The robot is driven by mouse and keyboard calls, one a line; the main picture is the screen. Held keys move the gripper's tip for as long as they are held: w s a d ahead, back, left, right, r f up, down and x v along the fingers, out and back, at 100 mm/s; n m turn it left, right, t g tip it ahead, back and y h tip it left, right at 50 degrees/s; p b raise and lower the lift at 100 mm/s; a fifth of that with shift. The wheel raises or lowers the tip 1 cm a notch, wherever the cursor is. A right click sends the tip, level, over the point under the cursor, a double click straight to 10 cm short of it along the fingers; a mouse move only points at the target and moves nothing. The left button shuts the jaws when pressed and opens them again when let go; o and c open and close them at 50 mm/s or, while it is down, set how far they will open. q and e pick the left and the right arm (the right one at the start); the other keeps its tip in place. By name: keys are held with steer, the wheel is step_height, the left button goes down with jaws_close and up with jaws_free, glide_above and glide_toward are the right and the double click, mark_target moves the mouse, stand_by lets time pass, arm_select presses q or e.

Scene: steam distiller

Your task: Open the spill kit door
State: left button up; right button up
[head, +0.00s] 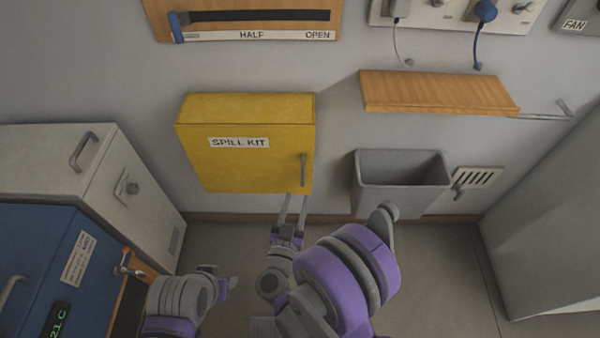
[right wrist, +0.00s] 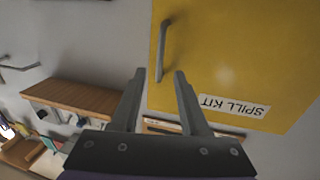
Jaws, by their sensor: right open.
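The yellow spill kit cabinet (head: 245,165) hangs on the back wall, with its door shut and a "SPILL KIT" label on the front. A grey vertical door handle (head: 303,169) is at the door's right side. My right gripper (head: 297,198) is open and empty, just below the handle. In the right wrist view the yellow door (right wrist: 235,50) appears upside down, and the handle (right wrist: 163,50) stands beyond the fingertips, roughly in line with the gap between them. The fingers look apart from it. My left arm's end (head: 222,285) is low left; its jaws cannot be made out.
A grey bin (head: 400,190) and a wooden shelf (head: 435,93) are right of the cabinet. A white cabinet (head: 135,195) and a blue unit (head: 45,265) stand at the left. A slider panel (head: 245,20) is above. The wall beside the cabinet is clear.

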mark_target(302, 178)
steer(key=w, duration=0.3)
steer(key=w+d, duration=0.1)
steer(key=w, duration=0.4)
steer(key=shift+w+d+b, duration=0.4)
steer(key=shift+r, duration=0.1)
jaws_close()
stand_by(0.8)
